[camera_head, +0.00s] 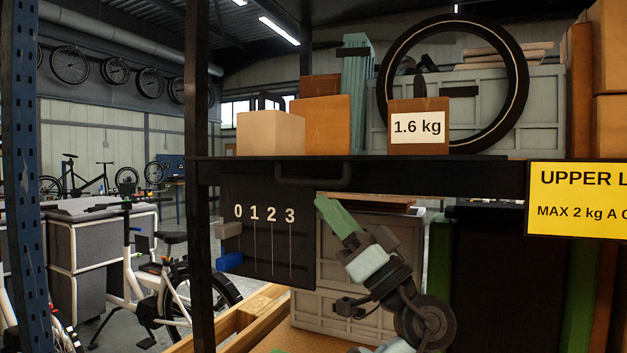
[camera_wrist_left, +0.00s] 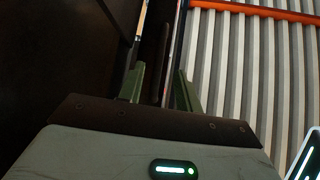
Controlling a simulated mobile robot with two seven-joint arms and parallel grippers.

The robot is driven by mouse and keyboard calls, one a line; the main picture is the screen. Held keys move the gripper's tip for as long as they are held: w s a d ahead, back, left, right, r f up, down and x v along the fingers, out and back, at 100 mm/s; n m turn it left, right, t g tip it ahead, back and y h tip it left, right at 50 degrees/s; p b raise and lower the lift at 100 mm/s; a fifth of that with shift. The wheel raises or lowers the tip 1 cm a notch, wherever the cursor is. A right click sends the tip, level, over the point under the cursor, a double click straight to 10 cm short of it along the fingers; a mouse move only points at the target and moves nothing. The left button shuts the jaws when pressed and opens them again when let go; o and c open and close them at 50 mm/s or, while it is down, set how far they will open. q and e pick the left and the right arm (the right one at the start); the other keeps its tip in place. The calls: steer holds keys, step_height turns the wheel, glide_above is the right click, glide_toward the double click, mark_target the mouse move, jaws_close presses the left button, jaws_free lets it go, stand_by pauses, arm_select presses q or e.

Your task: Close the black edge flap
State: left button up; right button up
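A black flap (camera_head: 420,178) runs along the front edge of the upper shelf. A dark bar handle (camera_head: 327,183) shows on its left part, and the flap's face looks roughly upright. My left gripper (camera_head: 326,205) is just below the handle, its green fingers pointing up and left, beside the right edge of the numbered black panel (camera_head: 265,255). In the left wrist view the two green fingers (camera_wrist_left: 161,88) stand apart. A thin dark edge shows between or behind them; I cannot tell whether they touch it. My right gripper is out of view.
A box marked 1.6 kg (camera_head: 418,130), a tyre (camera_head: 510,85) and several cartons stand on the upper shelf. A yellow sign (camera_head: 580,198) hangs at the right. Grey crates (camera_head: 340,310) sit below. A black post (camera_head: 200,270) stands at the left.

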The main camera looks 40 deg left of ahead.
mark_target(311, 183)
arm_select(q)
steer(key=p+x, duration=0.1)
steer(key=x, duration=0.4)
steer(key=shift+r, duration=0.15)
steer(key=shift+a+r+p, duration=0.4)
steer(key=shift+a, duration=0.15)
steer(key=shift+c, duration=0.2)
jaws_close()
